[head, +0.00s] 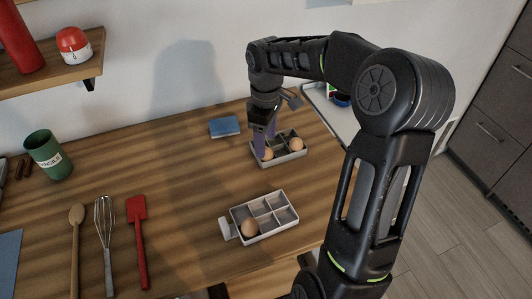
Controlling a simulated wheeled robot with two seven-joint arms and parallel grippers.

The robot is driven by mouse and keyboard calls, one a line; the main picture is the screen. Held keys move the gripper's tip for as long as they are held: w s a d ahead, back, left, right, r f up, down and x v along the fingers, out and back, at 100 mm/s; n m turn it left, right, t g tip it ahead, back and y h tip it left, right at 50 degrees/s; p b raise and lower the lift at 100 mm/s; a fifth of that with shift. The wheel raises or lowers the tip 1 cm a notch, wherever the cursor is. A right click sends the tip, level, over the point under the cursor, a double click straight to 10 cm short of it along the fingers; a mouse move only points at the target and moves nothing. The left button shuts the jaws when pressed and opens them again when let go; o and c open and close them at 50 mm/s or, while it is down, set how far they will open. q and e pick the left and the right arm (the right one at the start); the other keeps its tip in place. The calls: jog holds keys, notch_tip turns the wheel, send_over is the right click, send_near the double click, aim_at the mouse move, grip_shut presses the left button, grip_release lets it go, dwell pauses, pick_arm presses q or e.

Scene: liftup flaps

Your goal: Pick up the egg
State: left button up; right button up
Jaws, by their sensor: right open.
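A brown egg (267,153) sits in the left part of the far grey divided tray (283,160). A second egg (296,144) sits in that tray's right part. My right gripper (262,150) points down over the tray's left side, its purple fingers around or beside the left egg; I cannot tell which. It is open. A third egg (249,228) rests in the front left compartment of the near tray (283,226), whose other compartments look empty. My left gripper is not in view.
A blue block (224,127) lies left of the far tray. A green utensil cup (47,155), wooden spoon (76,250), whisk (105,245) and red spatula (137,235) are at the left. The middle of the table is clear.

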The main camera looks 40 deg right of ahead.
jog(key=shift+f, duration=1.6)
jog(key=c, duration=1)
jog(key=shift+o, duration=0.2)
jog(key=shift+r, duration=0.15)
notch_tip(320, 180, up, 10)
jog(key=shift+f+b, duration=0.1)
jog(key=shift+b, duration=0.2)
